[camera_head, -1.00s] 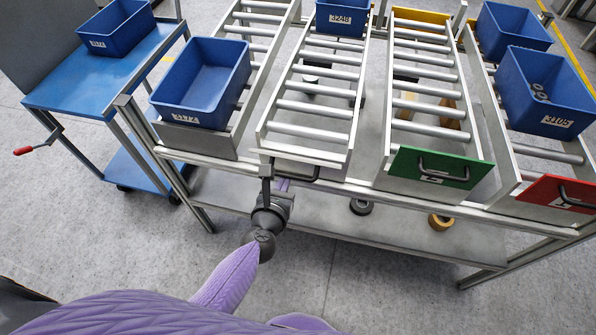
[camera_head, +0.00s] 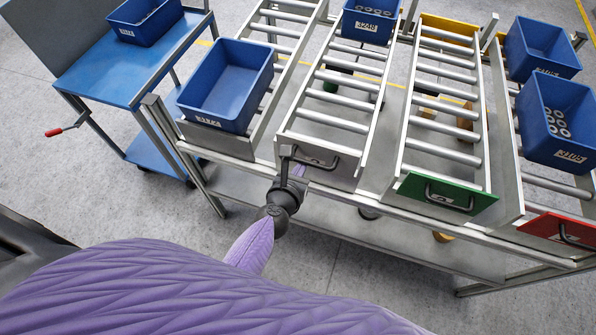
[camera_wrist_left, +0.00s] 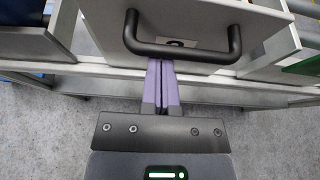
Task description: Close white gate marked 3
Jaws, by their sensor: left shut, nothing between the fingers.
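The white gate (camera_head: 338,172) stands across the front end of the second roller lane, its face towards me, with a black bar handle (camera_head: 318,160). In the left wrist view the gate (camera_wrist_left: 265,28) fills the top, and its black handle (camera_wrist_left: 182,50) runs across it. The mark behind the handle is mostly hidden, so I cannot read it. My left gripper (camera_head: 297,172) is shut and empty at the gate's lower left. In the left wrist view its purple fingers (camera_wrist_left: 161,68) end just below the handle, against or close to the gate face; contact is unclear. My right gripper is out of view.
A green gate (camera_head: 420,188) and a red gate (camera_head: 540,225) close the lanes to the right. Blue bins stand on the lanes, one (camera_head: 205,95) just left of the white gate's lane. A blue cart (camera_head: 95,80) stands at the left. Floor in front is free.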

